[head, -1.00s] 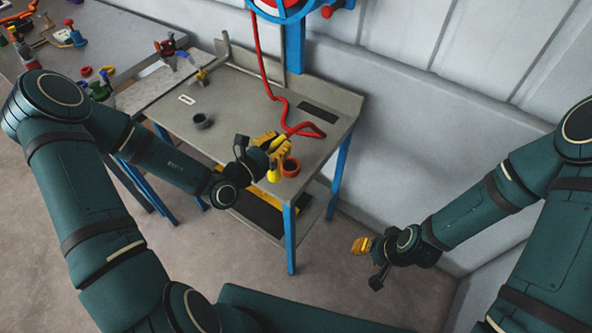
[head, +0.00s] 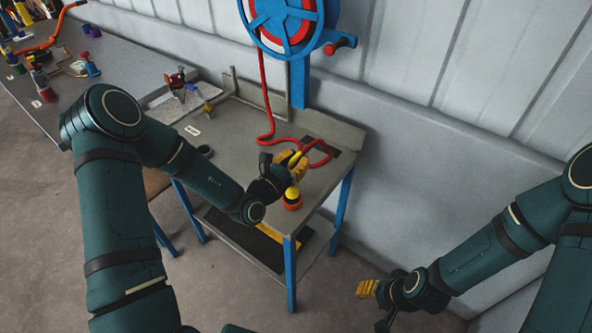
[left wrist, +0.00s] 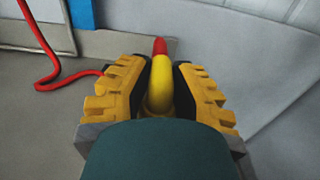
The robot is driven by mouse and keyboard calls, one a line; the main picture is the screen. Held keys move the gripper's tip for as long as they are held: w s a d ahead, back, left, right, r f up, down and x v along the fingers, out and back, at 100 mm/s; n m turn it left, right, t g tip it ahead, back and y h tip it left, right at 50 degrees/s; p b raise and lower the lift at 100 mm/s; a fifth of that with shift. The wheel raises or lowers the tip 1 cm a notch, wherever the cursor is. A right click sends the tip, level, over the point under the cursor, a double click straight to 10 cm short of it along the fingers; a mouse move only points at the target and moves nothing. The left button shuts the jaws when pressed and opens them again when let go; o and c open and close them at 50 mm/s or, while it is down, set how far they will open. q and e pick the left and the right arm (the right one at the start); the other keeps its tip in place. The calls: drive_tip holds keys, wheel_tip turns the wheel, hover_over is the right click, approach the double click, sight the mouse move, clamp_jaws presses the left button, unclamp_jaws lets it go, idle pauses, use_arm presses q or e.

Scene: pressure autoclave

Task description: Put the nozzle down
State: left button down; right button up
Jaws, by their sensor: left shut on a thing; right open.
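My left gripper (head: 294,165) is shut on the yellow nozzle (head: 293,191) over the front right corner of the grey workbench (head: 243,127). The nozzle is roughly upright, its lower end at the orange ring-shaped holder (head: 292,203); whether it is inside or just above is unclear. In the left wrist view the bent yellow nozzle (left wrist: 159,88) lies between the yellow finger pads, with the red hose end beyond; its lower end is hidden. My right gripper (head: 368,289) is open and empty, off the bench at the right.
The red hose (head: 265,110) runs from the blue reel (head: 283,22) down across the bench. A dark grey ring-shaped holder (head: 205,150) is partly hidden by my left arm. Tools lie on the long table (head: 120,58) at the left. A wall stands behind the bench.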

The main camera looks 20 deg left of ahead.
use_arm(q)
drive_tip(key=shift+f, duration=1.5)
drive_tip(key=shift+b, duration=0.3)
drive_tip(key=shift+f, duration=0.2)
drive_tip(key=c, duration=0.9)
unclamp_jaws()
drive_tip(key=shift+r, duration=0.15)
